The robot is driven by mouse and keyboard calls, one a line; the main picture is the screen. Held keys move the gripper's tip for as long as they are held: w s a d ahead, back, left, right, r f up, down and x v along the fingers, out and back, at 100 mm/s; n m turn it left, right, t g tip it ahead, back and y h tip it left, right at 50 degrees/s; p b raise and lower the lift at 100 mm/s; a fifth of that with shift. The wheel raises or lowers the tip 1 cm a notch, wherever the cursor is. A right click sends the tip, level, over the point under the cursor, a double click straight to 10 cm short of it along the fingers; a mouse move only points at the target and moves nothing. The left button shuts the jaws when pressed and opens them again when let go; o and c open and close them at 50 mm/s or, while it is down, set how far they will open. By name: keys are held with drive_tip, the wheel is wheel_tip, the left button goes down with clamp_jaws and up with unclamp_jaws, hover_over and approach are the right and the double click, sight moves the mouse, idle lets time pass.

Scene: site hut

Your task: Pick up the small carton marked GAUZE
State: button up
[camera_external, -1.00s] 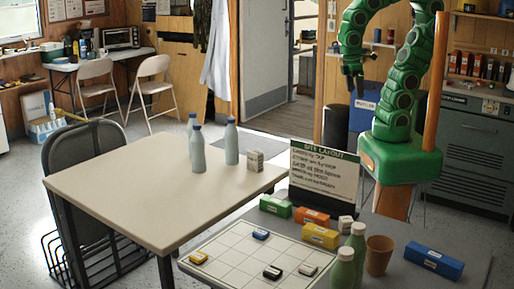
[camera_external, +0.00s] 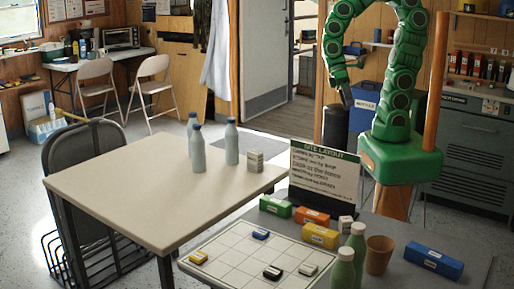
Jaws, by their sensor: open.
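My gripper (camera_external: 346,98) hangs from my green segmented arm, in the air behind the tables and clear of the cartons. It is open and small in view, with nothing visible in it. No lettering reading GAUZE can be made out.
Several pale bottles (camera_external: 197,149) stand on the beige table (camera_external: 130,195). Green bottles (camera_external: 345,268), a brown cup (camera_external: 378,256) and a white grid board (camera_external: 225,262) with small blocks crowd the grey table. A SITE LAYOUT sign (camera_external: 324,170) stands at its back edge.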

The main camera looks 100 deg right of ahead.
drive_tip(key=w+f+m+t+y, duration=0.35)
drive_tip(key=w+m, duration=0.25)
drive_tip(key=w, duration=0.5)
drive_tip(key=w+f+m+t+y, duration=0.2)
drive_tip(key=w+m+t+y, duration=0.15)
drive_tip(key=w+m, duration=0.45)
drive_tip(key=m+t+h, duration=0.4)
drive_tip(key=m+t, duration=0.2)
drive_tip(key=m, duration=0.6)
approach(252, 156)
drive_tip(key=shift+w+a+f, duration=0.2)
drive_tip(key=shift+w, duration=0.3)
drive_tip(key=shift+w+a+f, duration=0.15)
drive_tip(key=shift+w+f, duration=0.1)
drive_tip(key=shift+w, duration=0.25)
drive_tip(key=shift+x, duration=1.35)
drive_tip(key=shift+w+a+f, duration=0.2)
drive_tip(key=shift+w+a, duration=0.15)
drive_tip(key=shift+a, duration=0.2)
drive_tip(key=shift+w+a+f, duration=0.2)
drive_tip(key=shift+w+a, duration=0.15)
drive_tip(key=shift+a, duration=0.15)
drive_tip(key=shift+x, duration=1.2)
drive_tip(key=shift+c, duration=0.3)
